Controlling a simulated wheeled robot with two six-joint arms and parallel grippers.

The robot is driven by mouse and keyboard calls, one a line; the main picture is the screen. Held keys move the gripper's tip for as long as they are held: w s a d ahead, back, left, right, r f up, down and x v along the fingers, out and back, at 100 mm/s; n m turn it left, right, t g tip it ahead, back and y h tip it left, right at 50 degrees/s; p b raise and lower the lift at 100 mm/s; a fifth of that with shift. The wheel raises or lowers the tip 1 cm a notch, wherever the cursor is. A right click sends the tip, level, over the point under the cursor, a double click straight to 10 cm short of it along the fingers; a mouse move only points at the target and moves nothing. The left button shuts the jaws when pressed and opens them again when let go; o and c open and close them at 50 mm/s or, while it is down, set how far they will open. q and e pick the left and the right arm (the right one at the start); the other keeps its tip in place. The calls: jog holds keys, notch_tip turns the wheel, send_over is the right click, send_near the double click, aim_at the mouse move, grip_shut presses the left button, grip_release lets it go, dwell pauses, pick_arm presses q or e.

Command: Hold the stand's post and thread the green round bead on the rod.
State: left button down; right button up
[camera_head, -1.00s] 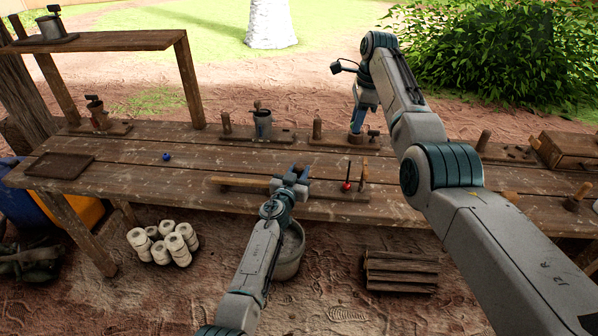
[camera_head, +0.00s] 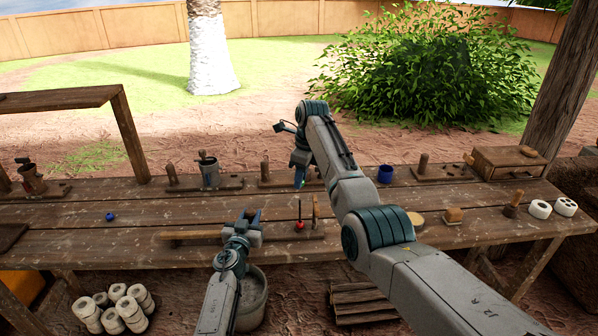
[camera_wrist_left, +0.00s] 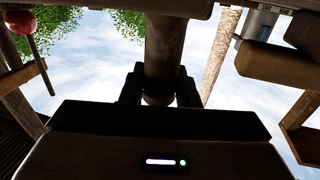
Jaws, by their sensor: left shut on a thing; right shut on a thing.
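The wooden stand (camera_head: 190,235) lies along the front of the bench. Its thin upright rod (camera_head: 299,208) carries a red bead (camera_head: 299,225) low down; the bead also shows in the left wrist view (camera_wrist_left: 20,30). My left gripper (camera_head: 250,215) is shut on the stand's brown post (camera_wrist_left: 163,50), which stands between its fingers in the left wrist view. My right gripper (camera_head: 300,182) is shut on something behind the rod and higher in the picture. What it holds is mostly hidden; I cannot make out the green bead clearly.
A blue bead (camera_head: 110,217) lies on the bench at the left. A blue cup (camera_head: 385,174), a wooden box (camera_head: 507,160) and white pieces (camera_head: 540,209) stand on the right. A grey mug (camera_head: 209,172) is at the back. A bucket (camera_head: 252,295) stands below the bench.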

jog(key=shift+f, duration=0.1)
dwell(0.3)
jog(key=shift+f, duration=2.05)
jog(key=shift+f, duration=1.35)
jog(key=o, duration=1)
jog(key=shift+r, duration=3)
pick_arm(q)
jog(key=c, duration=1)
grip_release()
